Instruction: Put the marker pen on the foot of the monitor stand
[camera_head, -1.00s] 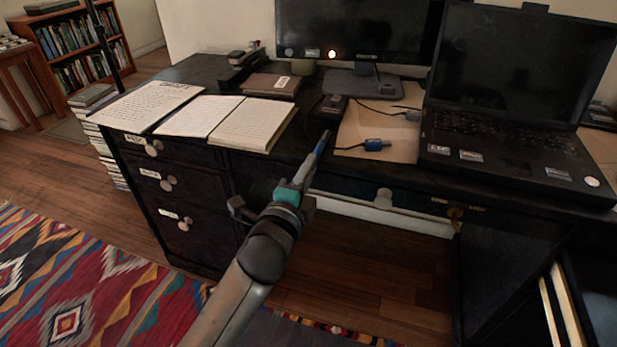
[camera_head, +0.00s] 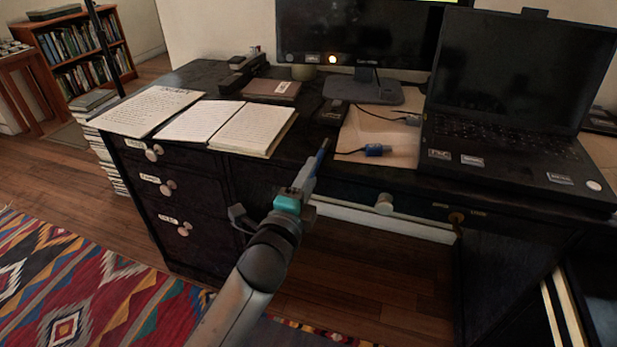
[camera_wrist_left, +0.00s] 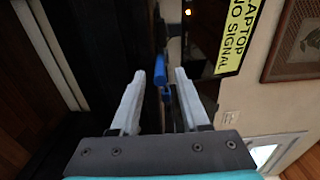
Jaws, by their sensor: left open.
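The dark foot of the monitor stand (camera_head: 362,91) rests flat on the desk below the monitor, with its top clear. My left gripper (camera_head: 322,148) reaches over the desk's front edge. In the left wrist view its two pale fingers (camera_wrist_left: 157,78) stand apart, open. A slim blue piece (camera_wrist_left: 160,70), which looks like the marker pen, lies between and just beyond the fingertips. In the head view only a bit of blue shows at the fingertips; the rest is hidden by the fingers. I cannot tell whether the fingers touch it. My right gripper is not in view.
A blue cable plug (camera_head: 374,150) lies on a tan folder (camera_head: 395,137) right of my gripper. A black box (camera_head: 331,112) sits before the stand foot. An open laptop (camera_head: 515,140) stands at right, open notebooks (camera_head: 255,128) at left.

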